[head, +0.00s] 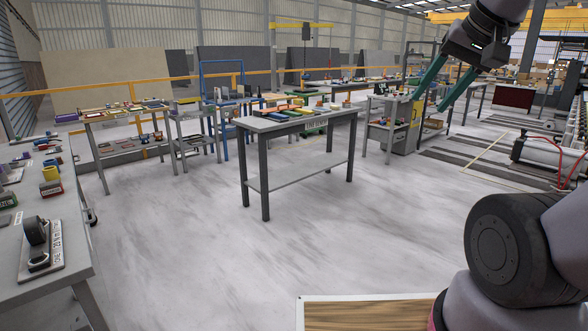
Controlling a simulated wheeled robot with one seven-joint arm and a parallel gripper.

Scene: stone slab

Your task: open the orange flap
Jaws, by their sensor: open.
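I cannot make out a clear orange flap in the head view. My gripper (428,104) hangs at the upper right with two long green fingers pointing down and left. The fingers are apart, with nothing between them.
A grey table (310,172) with colourful items stands mid-floor. Another grey bench (50,262) with a tape dispenser (37,240) is at the left. A wood-topped surface (365,315) shows at the bottom edge. Rollers and a cylinder (540,150) lie at the right. The floor (190,250) between is clear.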

